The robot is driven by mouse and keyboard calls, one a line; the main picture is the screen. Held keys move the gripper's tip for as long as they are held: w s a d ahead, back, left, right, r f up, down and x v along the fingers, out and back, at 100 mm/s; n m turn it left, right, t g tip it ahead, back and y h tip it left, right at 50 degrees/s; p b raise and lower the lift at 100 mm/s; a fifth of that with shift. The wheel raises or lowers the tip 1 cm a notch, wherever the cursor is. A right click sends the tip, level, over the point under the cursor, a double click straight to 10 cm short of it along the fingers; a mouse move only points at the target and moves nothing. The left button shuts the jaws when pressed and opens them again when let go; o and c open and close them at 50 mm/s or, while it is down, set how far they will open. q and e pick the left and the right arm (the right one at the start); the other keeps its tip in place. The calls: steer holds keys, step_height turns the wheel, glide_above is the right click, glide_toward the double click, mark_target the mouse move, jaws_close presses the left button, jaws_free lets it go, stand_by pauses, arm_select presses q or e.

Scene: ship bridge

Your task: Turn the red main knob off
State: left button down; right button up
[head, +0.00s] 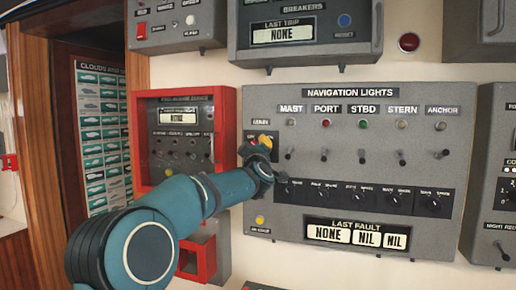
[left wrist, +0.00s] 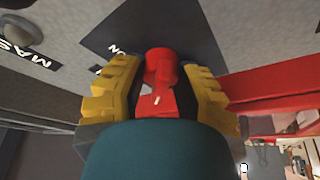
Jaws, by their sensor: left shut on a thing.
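The red main knob (left wrist: 160,68) shows in the left wrist view, on a dark plate with "ON" lettering beside it. My left gripper (left wrist: 158,90) has its two yellow ribbed fingers on either side of the knob and is shut on it. In the head view my left arm comes in from the left, and my left gripper (head: 257,142) is at the left edge of the navigation lights panel (head: 365,94), just under the "MAIN" label. There the gripper and wrist hide most of the knob. My right gripper is in neither view.
A red-framed panel (head: 137,140) stands left of the navigation lights panel, close to my left wrist. Several toggle switches (head: 325,155) and small dark knobs line the panel to the right. A red box (head: 205,258) sits below, near my forearm.

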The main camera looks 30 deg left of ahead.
arm_select(q)
steer(key=c, duration=0.8)
jaws_free()
steer(key=shift+s+r, duration=0.1)
steer(key=shift+r, duration=0.1)
steer(key=shift+c, duration=0.2)
steer(key=shift+o, duration=1)
steer(key=shift+f, duration=0.15)
steer(key=v, duration=1.2)
steer(key=shift+f, duration=0.1)
